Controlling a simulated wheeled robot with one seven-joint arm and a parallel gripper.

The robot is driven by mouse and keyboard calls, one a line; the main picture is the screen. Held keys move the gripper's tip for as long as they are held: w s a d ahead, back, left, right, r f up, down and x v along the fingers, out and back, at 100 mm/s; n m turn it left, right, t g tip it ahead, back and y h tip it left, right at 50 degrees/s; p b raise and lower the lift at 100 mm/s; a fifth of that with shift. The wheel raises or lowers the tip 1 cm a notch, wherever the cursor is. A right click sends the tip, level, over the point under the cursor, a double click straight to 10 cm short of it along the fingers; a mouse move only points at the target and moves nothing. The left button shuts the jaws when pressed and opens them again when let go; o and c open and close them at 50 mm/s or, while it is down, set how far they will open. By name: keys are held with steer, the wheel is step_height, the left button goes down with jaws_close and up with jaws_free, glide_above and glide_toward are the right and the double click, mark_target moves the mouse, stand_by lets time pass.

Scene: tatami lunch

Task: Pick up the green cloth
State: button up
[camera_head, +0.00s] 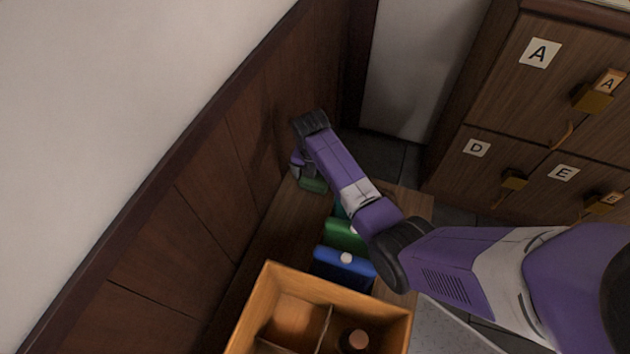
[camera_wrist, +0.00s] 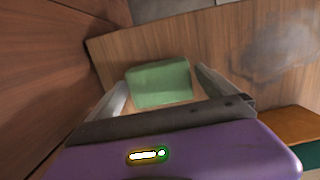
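The green cloth (camera_wrist: 160,84) is a folded, block-like piece lying on the wooden surface in the wrist view. It also shows in the head view (camera_head: 313,185), partly hidden by my arm. My gripper (camera_wrist: 162,82) is open, with one finger on each side of the cloth. Gaps show between the fingers and the cloth, and I cannot tell how far above the surface the fingertips are. In the head view the fingers are hidden behind my wrist.
A wood-panelled wall (camera_head: 200,220) rises close on the left. A green box (camera_head: 345,235), a blue box (camera_head: 343,263) and a divided wooden crate (camera_head: 257,307) stand nearer on the wooden bench (camera_head: 420,204). Lettered cabinets (camera_head: 500,165) with padlocks stand at the right.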

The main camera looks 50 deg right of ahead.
steer(key=c, duration=1.2)
steer(key=shift+o, duration=0.2)
steer(key=shift+r, duration=0.15)
step_height(320, 180, up, 20)
steer(key=p, duration=0.5)
